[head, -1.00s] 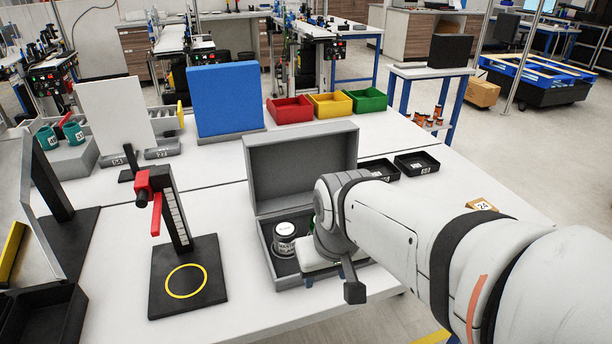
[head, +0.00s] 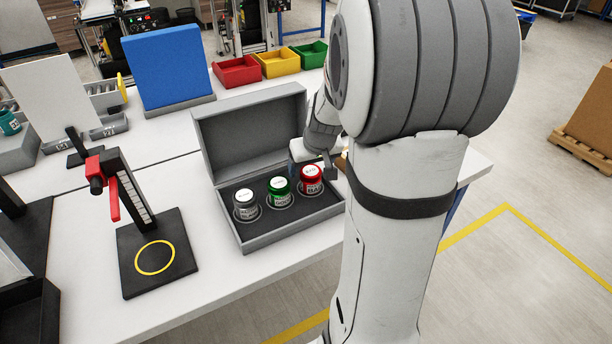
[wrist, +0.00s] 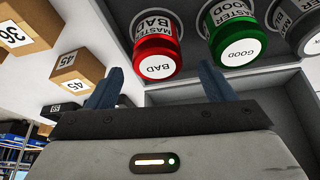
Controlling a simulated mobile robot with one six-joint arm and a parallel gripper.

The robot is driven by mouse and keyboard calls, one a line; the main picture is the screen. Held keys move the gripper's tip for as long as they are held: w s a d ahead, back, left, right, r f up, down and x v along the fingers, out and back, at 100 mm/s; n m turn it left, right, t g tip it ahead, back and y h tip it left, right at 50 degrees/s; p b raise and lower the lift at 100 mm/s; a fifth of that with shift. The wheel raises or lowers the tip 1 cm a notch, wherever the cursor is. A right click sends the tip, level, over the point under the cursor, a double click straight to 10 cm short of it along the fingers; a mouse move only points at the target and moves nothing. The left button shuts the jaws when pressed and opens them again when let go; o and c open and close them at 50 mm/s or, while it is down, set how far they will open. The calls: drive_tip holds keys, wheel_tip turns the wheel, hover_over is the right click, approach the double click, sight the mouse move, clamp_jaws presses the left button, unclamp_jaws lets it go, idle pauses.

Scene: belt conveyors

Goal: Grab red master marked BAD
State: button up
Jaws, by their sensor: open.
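The red master marked BAD (head: 311,180) stands upright at the right end of the open grey case (head: 293,227). It also shows in the wrist view (wrist: 157,52), with its BAD label readable. The green master marked GOOD (head: 280,191) stands in the middle, and a grey master (head: 246,205) stands at the left end. My gripper (wrist: 160,84) is open and empty. Its fingers point toward the red and green masters in the wrist view, with the red one between them in the picture and not gripped. In the head view my arm partly hides the gripper beside the red master.
A stand with a red lever (head: 130,215) is left of the case. Red (head: 237,72), yellow (head: 279,63) and green (head: 314,54) bins line the back. The case lid (head: 250,128) stands open behind the masters.

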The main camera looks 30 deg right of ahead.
sight(310, 170)
drive_tip(key=shift+x, duration=1.6)
drive_tip(key=shift+d, duration=0.1)
drive_tip(key=c, duration=1.2)
drive_tip(key=shift+r, duration=0.1)
drive_tip(key=shift+c, duration=0.2)
